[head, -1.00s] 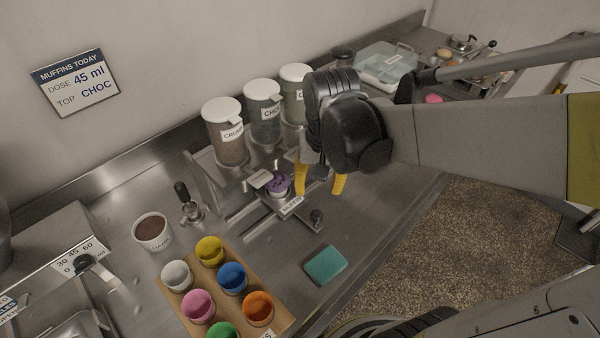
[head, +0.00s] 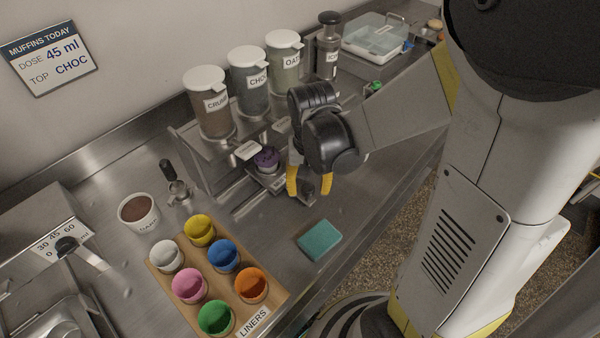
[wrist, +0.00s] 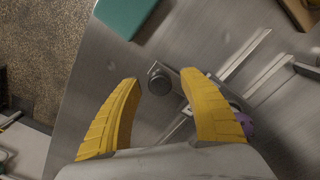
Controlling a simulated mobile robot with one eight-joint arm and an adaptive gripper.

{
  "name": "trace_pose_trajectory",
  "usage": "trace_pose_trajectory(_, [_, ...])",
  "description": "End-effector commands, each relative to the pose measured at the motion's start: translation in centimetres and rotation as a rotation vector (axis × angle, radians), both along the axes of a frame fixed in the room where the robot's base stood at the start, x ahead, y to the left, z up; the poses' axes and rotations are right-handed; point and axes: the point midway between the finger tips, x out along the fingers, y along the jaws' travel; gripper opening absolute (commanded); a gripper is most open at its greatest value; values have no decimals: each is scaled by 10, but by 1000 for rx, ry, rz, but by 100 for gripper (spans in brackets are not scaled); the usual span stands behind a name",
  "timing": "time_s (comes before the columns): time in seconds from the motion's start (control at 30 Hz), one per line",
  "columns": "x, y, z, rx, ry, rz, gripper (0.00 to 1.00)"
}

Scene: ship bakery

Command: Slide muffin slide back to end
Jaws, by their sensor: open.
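The muffin slide (head: 270,180) is a metal carriage on rails along the front of the dispenser rack. It carries a muffin in a purple liner (head: 266,158), under the rack near the CHOC dispenser. The purple liner is partly hidden behind a finger in the wrist view (wrist: 245,124). The slide's dark round knob (wrist: 159,80) is on its near end. My gripper (head: 309,186) is open, with yellow fingers pointing down at the knob. In the wrist view the knob shows between the two fingertips (wrist: 159,78), with gaps on both sides; I cannot tell the height gap.
Dispensers CRUMB (head: 210,105), CHOC (head: 250,80) and OATS (head: 285,62) stand on the rack. A teal sponge (head: 319,240) lies in front of the slide. A wooden liner tray (head: 262,306) with coloured cups and a batter tub (head: 138,214) stand left. Bare rails (wrist: 255,65) adjoin the slide.

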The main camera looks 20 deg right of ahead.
Motion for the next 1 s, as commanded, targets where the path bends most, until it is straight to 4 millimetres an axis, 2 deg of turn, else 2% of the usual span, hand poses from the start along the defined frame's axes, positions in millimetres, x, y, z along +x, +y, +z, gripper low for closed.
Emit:
trace_pose_trajectory(0.27, [0, 0, -2, 0, 0, 0, 50])
trace_pose_trajectory(0.3, [0, 0, -2, 0, 0, 0, 46])
trace_pose_trajectory(0.43, [0, 0, -2, 0, 0, 0, 6])
trace_pose_trajectory(0.47, [0, 0, -2, 0, 0, 0, 0])
trace_pose_trajectory(0.63, [2, -4, -2, 0, 0, -1, 0])
trace_pose_trajectory(0.83, [14, -34, -2, 0, -1, -3, 0])
trace_pose_trajectory(1.0, [18, -42, -2, 0, -1, 0, 0])
